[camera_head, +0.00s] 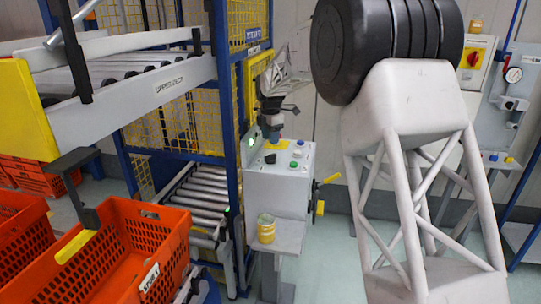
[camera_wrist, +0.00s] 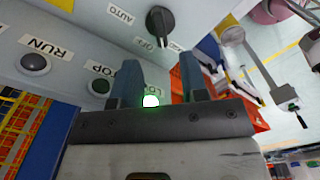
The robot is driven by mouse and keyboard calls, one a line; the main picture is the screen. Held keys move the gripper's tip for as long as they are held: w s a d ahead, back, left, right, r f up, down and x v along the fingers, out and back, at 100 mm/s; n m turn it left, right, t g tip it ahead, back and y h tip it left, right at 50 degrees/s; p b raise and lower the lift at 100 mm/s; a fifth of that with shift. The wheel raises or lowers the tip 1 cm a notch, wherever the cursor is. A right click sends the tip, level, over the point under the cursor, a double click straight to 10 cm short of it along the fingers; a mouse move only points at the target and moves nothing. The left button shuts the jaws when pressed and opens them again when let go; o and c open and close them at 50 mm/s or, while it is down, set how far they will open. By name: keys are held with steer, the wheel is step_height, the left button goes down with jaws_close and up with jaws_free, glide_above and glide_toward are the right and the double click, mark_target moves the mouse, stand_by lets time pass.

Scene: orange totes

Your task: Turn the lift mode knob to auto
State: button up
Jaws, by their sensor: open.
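The lift mode knob (camera_wrist: 160,22) is a black rotary knob on the pale control panel, near the top of the wrist view. An AUTO label (camera_wrist: 120,14) is to its left and an OFF label (camera_wrist: 147,44) is just below it. Its grip runs nearly up and down in the picture; a clear pointer mark cannot be made out. My gripper (camera_wrist: 160,68) is open, its two blue-grey fingers apart and empty, with the knob beyond the tips and not touched.
In the wrist view a RUN button (camera_wrist: 33,64), another dark button (camera_wrist: 99,86) and a lit green lamp (camera_wrist: 151,101) are close by. In the head view a yellow can (camera_head: 266,229) stands on a ledge before the box. Orange totes (camera_head: 150,250) and a roller conveyor (camera_head: 200,195) are left.

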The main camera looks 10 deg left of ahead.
mark_target(270, 155)
steer(key=shift+f, duration=3.8)
jaws_close()
